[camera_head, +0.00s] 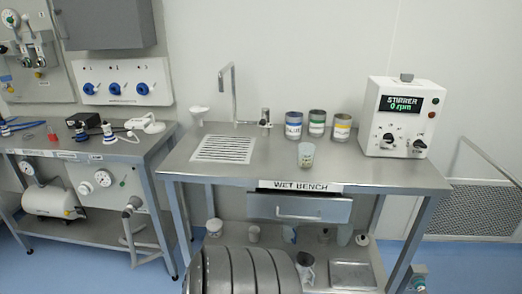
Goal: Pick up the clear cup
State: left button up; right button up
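A small translucent, pale greenish cup (306,158) stands upright on the steel wet bench (385,175), near the front middle of its top. It stands in front of a row of three cans and appears apart from them. It is the only clear cup I see on the bench top.
Behind the cup stand cans with blue (293,126), green (316,123) and yellow (341,127) labels. A stirrer box (399,118) reading 0 rpm is at right. A tap (232,95) and drain grate (224,149) are at left. The drawer (300,208) below looks slightly open.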

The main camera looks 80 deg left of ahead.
aim_at(306, 152)
jog(key=u, duration=2.2)
jog(key=i+j, duration=0.1)
jog(key=j, duration=0.35)
jog(key=i+z, duration=0.05)
jog(key=i, duration=0.05)
